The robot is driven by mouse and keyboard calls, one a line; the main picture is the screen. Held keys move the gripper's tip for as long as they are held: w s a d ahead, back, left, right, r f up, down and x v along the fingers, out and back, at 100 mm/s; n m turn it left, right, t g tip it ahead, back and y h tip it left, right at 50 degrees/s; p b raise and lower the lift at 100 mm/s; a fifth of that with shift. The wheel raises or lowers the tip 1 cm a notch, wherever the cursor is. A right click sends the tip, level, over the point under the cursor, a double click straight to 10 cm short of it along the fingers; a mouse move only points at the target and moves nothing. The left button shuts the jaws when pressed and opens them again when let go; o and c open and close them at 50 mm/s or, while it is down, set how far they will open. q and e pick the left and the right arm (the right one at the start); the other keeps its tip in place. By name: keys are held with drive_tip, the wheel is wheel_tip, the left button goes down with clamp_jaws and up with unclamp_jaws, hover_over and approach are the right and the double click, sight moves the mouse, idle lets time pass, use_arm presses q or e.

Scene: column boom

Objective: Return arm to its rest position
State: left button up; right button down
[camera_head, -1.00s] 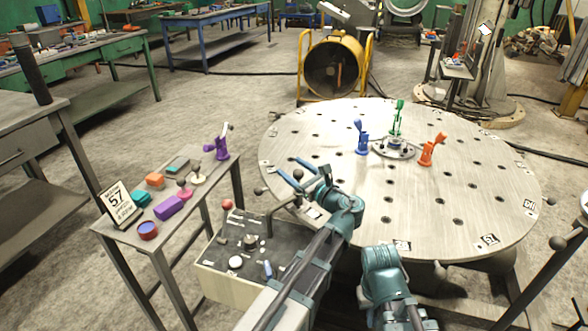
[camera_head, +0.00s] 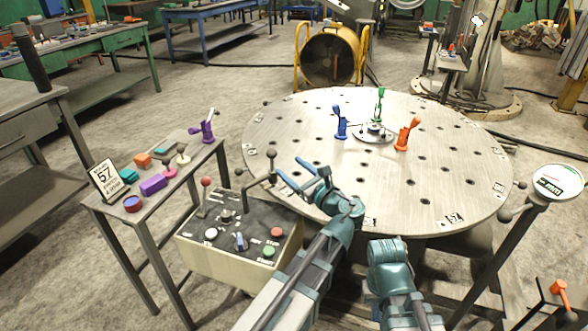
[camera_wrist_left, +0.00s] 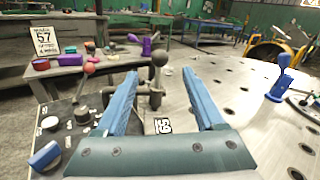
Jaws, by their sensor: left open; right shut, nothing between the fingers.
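My left gripper (camera_head: 290,174) is open, its two blue fingers apart and nothing between them. It is over the near left edge of the round metal table (camera_head: 440,185). The left wrist view shows the same open fingers (camera_wrist_left: 158,82), with a dark ball-topped lever (camera_wrist_left: 159,60) showing beyond and between them. My right arm (camera_head: 388,258) shows as a bent teal joint at the table's near edge. Its gripper is hidden from view.
A control box (camera_head: 220,262) with buttons and levers stands close to the left gripper. A side table (camera_head: 205,170) holds small coloured parts. Blue (camera_head: 340,124), green (camera_head: 379,104) and orange (camera_head: 405,135) clamps stand on the round table. A round-topped post (camera_head: 557,183) is at right.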

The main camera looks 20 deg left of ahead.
use_arm(q)
drive_tip(key=s+d+n+g+h+p, duration=0.5)
drive_tip(key=s+d+n+p, duration=0.3)
drive_tip(key=s+p, duration=0.3)
drive_tip(key=s+d+n+g+h+p, duration=0.5)
drive_tip(key=s+d+n+h+p, duration=0.3)
drive_tip(key=s+n+p, duration=0.3)
drive_tip(key=shift+d+r+g+h+p, duration=0.3)
drive_tip(key=shift+d+r+p, duration=0.15)
drive_tip(key=shift+d, duration=0.15)
